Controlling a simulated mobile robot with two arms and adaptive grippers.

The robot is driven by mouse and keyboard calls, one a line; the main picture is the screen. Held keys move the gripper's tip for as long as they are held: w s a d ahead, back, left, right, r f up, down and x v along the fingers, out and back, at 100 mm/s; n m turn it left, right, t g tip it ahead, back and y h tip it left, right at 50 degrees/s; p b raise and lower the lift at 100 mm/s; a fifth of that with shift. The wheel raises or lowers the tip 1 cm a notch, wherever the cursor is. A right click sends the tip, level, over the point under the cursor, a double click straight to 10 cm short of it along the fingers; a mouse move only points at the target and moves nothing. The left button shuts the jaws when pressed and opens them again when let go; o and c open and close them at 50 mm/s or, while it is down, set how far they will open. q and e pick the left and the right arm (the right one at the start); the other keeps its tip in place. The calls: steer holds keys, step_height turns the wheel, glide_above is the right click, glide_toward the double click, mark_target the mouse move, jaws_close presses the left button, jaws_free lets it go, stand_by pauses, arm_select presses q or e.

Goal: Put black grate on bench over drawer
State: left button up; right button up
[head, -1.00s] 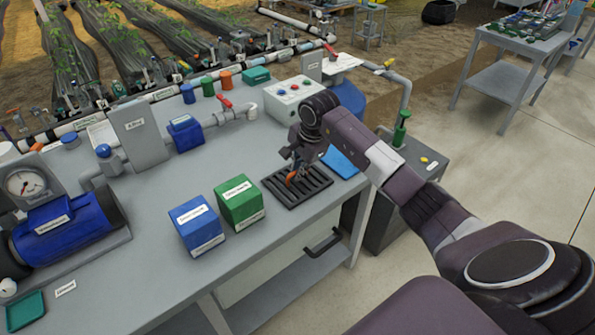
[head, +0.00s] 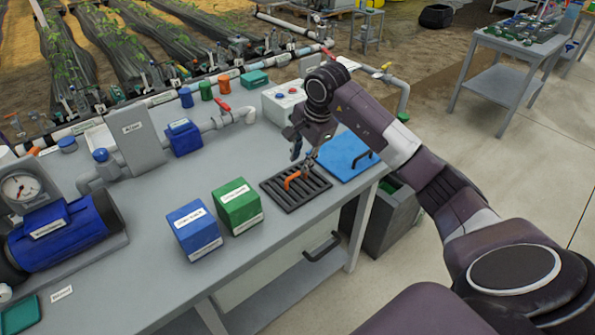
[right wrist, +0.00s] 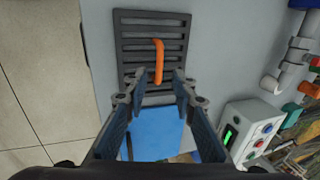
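The black grate (head: 282,197) lies flat on the grey bench (head: 150,265), above the drawer front (head: 262,278) with its black handle (head: 322,246). An orange handle (head: 295,180) stands up from the grate's middle. My right gripper (head: 304,158) is just above and behind that handle, open and empty. In the right wrist view, the grate (right wrist: 124,45) and orange handle (right wrist: 158,62) lie ahead of the spread fingers (right wrist: 158,97), with nothing between them. My left gripper is not in view.
Blue (head: 193,230) and green (head: 238,207) boxes stand left of the grate. A blue panel (head: 345,152) with a dark handle lies close on its right. A button box (head: 280,104) and pipes stand behind. The bench's front edge is near.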

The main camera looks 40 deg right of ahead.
steer(key=shift+v, duration=2.15)
steer(key=shift+f, duration=0.1)
